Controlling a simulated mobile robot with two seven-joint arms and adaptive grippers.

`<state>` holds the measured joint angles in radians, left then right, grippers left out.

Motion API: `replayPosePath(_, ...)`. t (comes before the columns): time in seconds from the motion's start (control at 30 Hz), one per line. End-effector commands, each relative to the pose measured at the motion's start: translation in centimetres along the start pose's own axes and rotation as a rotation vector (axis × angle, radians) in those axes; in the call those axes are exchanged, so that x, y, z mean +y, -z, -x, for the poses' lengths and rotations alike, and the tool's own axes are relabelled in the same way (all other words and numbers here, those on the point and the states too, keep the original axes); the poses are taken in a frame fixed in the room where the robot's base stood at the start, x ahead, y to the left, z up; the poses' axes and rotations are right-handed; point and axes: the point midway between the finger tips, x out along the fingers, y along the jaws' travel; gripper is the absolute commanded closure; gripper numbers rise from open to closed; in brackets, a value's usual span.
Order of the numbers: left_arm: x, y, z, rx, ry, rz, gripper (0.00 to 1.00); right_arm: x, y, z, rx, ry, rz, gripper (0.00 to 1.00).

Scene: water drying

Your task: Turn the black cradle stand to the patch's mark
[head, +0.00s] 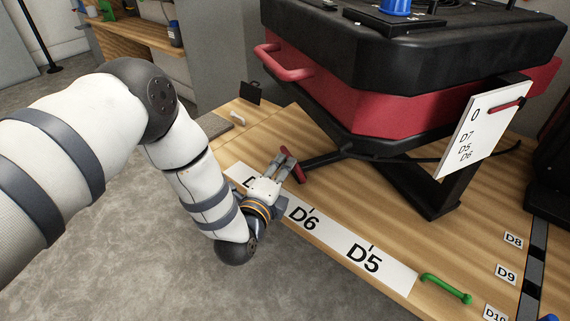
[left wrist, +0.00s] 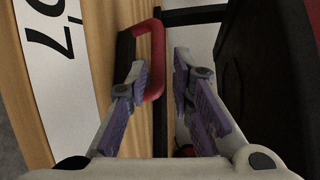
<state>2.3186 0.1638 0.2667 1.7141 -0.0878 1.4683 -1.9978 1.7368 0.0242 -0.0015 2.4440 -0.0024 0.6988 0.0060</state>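The black cradle stand (head: 432,192) stands on the wooden bench under a red and black case (head: 360,100). A black bar reaches from the stand toward the bench's front edge and ends at a red handle (head: 292,163), near the D7 end of a white label strip (head: 332,238). My left gripper (head: 282,160) is low over the strip, at that handle. In the left wrist view the fingers (left wrist: 160,85) are apart, with the red handle (left wrist: 157,60) between or just beyond them; contact is unclear. The label beside the gripper is partly hidden. My right gripper is out of view.
A white card (head: 484,122) reading 0, D7, D5, D6 hangs at the case's right. A green handle (head: 446,288) sits at the strip's right end. Labels D8 (head: 513,241) and D9 (head: 506,273) lie further right. A small black upright piece (head: 250,92) stands at the left.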

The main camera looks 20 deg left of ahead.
Motion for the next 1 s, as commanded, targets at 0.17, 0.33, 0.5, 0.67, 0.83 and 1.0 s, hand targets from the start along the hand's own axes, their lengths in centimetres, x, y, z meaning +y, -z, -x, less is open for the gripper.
replayPosePath(0.17,0.6,0.0,-3.9,-0.001,-0.005,0.002,0.79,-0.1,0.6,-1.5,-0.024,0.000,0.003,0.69)
replayPosePath(0.33,0.4,0.1,-5.5,0.001,-0.005,0.002,0.79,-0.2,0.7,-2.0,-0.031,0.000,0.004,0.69)
replayPosePath(0.5,0.1,0.0,-5.7,0.001,-0.004,0.001,0.79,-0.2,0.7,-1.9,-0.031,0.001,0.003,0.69)
replayPosePath(0.67,0.2,0.0,-5.7,0.001,-0.005,0.001,0.94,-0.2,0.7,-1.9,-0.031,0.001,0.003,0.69)
replayPosePath(0.83,0.2,0.1,-5.6,0.002,-0.005,0.002,1.00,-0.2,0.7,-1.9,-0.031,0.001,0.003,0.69)
replayPosePath(1.0,0.2,0.1,-5.6,-0.003,-0.006,0.003,1.00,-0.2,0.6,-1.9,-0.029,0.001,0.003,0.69)
